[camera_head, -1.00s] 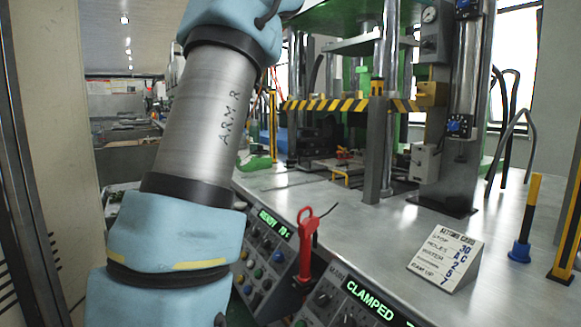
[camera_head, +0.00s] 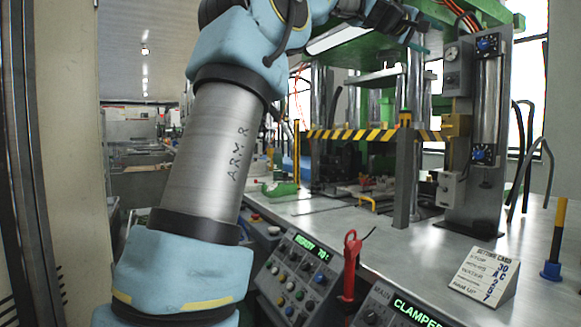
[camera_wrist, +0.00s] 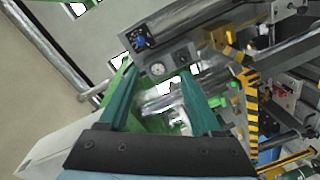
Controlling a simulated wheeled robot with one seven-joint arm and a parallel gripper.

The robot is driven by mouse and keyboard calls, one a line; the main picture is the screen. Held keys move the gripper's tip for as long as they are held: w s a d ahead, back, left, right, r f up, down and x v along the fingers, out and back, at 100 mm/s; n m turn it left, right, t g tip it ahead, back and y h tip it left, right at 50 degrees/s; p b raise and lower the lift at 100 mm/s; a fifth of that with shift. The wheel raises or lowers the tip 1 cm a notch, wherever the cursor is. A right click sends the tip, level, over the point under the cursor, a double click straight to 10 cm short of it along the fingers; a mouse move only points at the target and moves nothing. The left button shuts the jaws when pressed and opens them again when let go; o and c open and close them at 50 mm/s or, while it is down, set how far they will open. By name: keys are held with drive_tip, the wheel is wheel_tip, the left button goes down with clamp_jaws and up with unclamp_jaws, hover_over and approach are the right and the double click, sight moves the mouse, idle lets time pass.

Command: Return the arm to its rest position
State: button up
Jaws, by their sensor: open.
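My arm (camera_head: 215,140) rises through the left of the head view, with a grey link marked "ARM R" between pale blue joint covers. It bends to the right at the top. My gripper (camera_head: 412,38) is at the top of the head view, in front of the green upper part of the press. In the wrist view my gripper (camera_wrist: 158,78) shows two green fingers spread apart with nothing held between them. The rest position itself is not marked in any view.
The press (camera_head: 375,135) has a yellow-black striped bar and stands on a metal table (camera_head: 330,215). Control panels (camera_head: 290,275), a red-handled lever (camera_head: 350,265) and a settings card (camera_head: 484,277) are at the front. A cream wall (camera_head: 65,130) is close on the left.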

drive_tip(key=w+a+f+y+p, duration=0.1)
drive_tip(key=w+a+f+y, duration=0.2)
drive_tip(key=f, duration=0.6)
drive_tip(key=a+f+y+p, duration=0.25)
drive_tip(key=a+f, duration=0.25)
drive_tip(key=f, duration=0.4)
drive_tip(key=s+a+f+g+y+p, duration=0.1)
drive_tip(key=s+a+f+g+y, duration=0.2)
drive_tip(key=a+f, duration=1)
drive_tip(key=s+a+f+m+g+y+p, duration=0.1)
drive_tip(key=s+a+f+g+y+p, duration=0.2)
drive_tip(key=s+a+f, duration=1.6)
drive_tip(key=s+a+g+y, duration=0.1)
drive_tip(key=s+a+y, duration=0.1)
drive_tip(key=s+y, duration=0.1)
drive_tip(key=shift+s+f+p, duration=0.35)
drive_tip(key=shift+s+f, duration=0.05)
drive_tip(key=shift+s, duration=0.3)
drive_tip(key=shift+a, duration=0.1)
